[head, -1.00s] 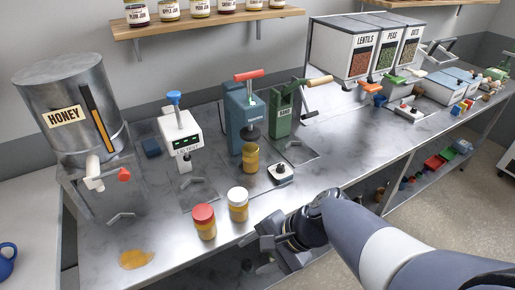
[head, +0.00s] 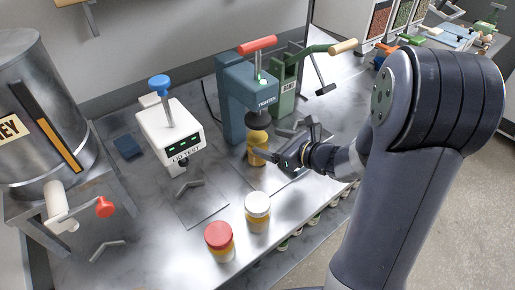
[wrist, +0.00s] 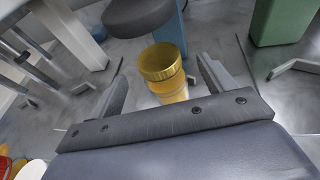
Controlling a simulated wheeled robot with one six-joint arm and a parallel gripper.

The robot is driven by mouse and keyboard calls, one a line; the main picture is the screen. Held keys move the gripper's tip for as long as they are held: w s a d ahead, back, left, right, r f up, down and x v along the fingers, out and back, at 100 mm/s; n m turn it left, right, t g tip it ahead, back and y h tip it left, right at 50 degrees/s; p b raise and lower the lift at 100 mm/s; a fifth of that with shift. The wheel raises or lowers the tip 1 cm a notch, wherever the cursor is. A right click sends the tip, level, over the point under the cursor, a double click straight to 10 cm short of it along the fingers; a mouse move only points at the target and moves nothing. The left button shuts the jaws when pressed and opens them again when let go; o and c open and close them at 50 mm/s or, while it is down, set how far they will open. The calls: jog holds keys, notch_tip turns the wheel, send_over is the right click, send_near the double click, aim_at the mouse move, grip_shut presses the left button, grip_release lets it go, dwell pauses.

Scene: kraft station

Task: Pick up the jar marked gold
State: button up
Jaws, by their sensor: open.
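The jar with a gold lid (head: 257,146) stands upright on the metal bench under the round dark head of the blue tightener press (head: 245,97). Its amber contents show below the lid. My gripper (head: 283,143) is open at the right of this jar, low over the bench. In the wrist view, the gold jar (wrist: 163,72) stands between my two spread fingers (wrist: 163,85), with gaps at its sides. The dark press head (wrist: 139,14) is just behind and above it. I cannot read any writing on the jar.
A white-lidded jar (head: 258,211) and a red-lidded jar (head: 219,241) stand nearer the front edge. The white lid-test machine (head: 172,133) is at left, beside the honey tank (head: 38,120). A green press (head: 289,88) stands behind my gripper.

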aim_at(253, 137)
jog(key=shift+p+x, duration=0.75)
jog(key=shift+x, duration=3)
jog(key=shift+s+f, duration=0.1)
jog(key=shift+f, duration=0.05)
jog(key=shift+c, duration=0.4)
jog(key=c, duration=1.4)
